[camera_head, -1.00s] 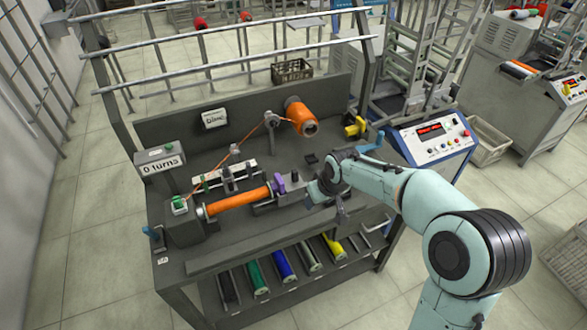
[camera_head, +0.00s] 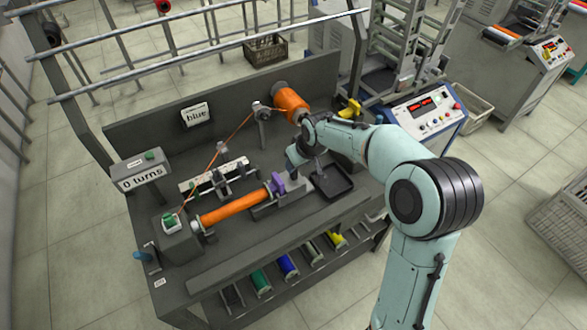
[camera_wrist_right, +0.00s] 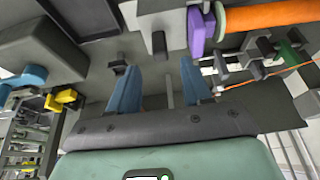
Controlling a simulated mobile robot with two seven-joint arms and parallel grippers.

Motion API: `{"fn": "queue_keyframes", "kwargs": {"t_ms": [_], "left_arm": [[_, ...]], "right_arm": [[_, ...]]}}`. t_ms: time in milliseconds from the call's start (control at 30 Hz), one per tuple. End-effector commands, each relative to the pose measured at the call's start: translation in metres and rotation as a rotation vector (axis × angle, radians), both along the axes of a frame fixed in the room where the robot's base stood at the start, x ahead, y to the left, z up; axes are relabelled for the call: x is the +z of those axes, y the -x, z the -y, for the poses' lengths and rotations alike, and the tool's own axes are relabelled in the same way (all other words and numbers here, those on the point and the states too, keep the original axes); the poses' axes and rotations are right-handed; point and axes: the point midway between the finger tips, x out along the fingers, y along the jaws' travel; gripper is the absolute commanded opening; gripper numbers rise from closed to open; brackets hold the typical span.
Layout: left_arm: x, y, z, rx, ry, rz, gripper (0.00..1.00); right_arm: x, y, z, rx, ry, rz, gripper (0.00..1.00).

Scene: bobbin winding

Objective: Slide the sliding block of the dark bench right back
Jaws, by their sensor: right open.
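The sliding block (camera_head: 292,192) is a grey block on the dark bench (camera_head: 243,256), with a purple piece (camera_head: 278,184) at its left end. The purple piece meets the right end of an orange-wound bobbin (camera_head: 235,208). In the right wrist view the purple piece (camera_wrist_right: 201,32) shows at the top, right of centre. My right gripper (camera_wrist_right: 160,75) has its two blue fingers apart with nothing held. In the head view it hangs just behind the block, partly covered by my own wrist. Whether it touches the block cannot be told. My left gripper is not in view.
A black tray (camera_head: 346,187) lies right of the block. An orange supply spool (camera_head: 291,106) stands behind, its thread running over a guide (camera_head: 262,112) to the left. Signs read "blue" (camera_head: 196,115) and "0 turns" (camera_head: 141,178). Coloured spools lie on the shelf below.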

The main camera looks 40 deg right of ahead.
Motion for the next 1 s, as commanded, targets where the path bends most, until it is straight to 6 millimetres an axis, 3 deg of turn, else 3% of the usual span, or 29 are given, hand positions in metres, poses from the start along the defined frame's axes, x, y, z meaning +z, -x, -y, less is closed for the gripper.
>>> {"fn": "queue_keyframes", "kwargs": {"t_ms": [100,300,767,900,1000], "left_arm": [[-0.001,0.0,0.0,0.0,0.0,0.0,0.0],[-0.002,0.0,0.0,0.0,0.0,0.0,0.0],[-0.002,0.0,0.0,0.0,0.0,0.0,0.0],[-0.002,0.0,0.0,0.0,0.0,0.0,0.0],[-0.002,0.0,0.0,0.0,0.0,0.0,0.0]], "right_arm": [[-0.025,-0.01,0.001,0.0,0.001,-0.003,0.49],[-0.052,-0.021,0.003,0.0,0.001,-0.002,0.49],[-0.062,-0.026,0.003,0.0,0.0,0.002,0.49],[-0.062,-0.026,0.003,0.0,0.0,0.002,0.03],[-0.062,-0.026,0.003,0.0,0.0,0.002,0.0]]}}
